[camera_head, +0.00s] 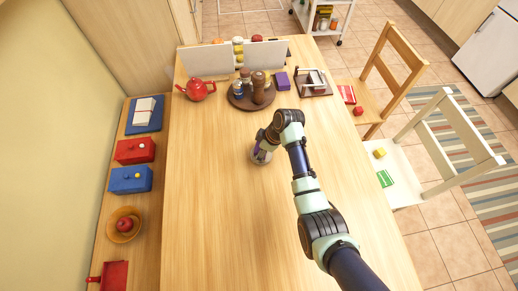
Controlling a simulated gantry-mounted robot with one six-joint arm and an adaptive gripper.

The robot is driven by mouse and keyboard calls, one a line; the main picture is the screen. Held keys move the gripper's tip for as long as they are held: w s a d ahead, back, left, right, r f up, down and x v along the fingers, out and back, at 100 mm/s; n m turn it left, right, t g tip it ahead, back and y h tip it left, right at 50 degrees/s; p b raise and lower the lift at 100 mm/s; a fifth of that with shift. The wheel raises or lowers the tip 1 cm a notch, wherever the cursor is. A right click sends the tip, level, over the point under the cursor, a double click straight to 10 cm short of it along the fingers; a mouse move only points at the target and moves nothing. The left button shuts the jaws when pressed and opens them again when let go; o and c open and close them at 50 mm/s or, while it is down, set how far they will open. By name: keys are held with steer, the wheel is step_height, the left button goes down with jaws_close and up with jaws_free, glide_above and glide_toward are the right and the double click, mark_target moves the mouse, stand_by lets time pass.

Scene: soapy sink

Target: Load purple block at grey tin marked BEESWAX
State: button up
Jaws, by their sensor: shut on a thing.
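My gripper (261,152) points down over the middle of the wooden table, below the arm's wrist. It is shut on a small purple piece, which looks like the purple block (256,150) and is mostly hidden by the gripper. A grey round thing, which looks like the grey tin (261,159), shows right under the gripper. Its marking cannot be read, and I cannot tell whether the block touches it.
A round brown tray (236,104) with bottles and mills, a red teapot (196,89) and white panels (207,60) stand at the back. A side bench at left holds red and blue boxes (131,180) and a bowl (124,236). Chairs stand at right. The table's front left is clear.

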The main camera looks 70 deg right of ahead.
steer(key=shift+r+p, duration=3.1)
steer(key=shift+r, duration=0.45)
steer(key=shift+f, duration=0.1)
steer(key=shift+w, duration=0.1)
